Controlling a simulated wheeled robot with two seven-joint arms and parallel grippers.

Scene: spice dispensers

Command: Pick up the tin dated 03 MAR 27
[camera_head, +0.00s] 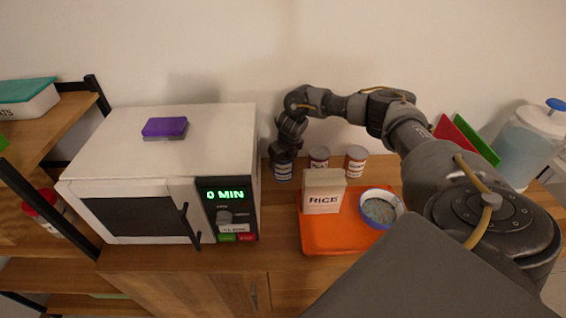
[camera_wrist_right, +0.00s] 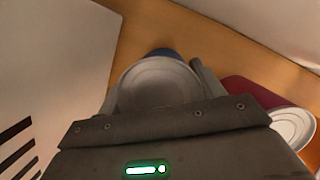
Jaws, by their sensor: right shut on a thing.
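Three small tins stand in a row at the back of the wooden counter. The left one, a blue-labelled tin (camera_head: 283,171), is between the fingers of my right gripper (camera_head: 284,155), which is shut on it. In the right wrist view the pale round lid of this tin (camera_wrist_right: 160,82) shows between the fingers, with a bit of blue behind it. A dark red tin (camera_head: 319,157) stands just right of it and also shows in the right wrist view (camera_wrist_right: 285,122). An orange-labelled tin (camera_head: 356,160) is farther right. The dates are too small to read. My left gripper is not in view.

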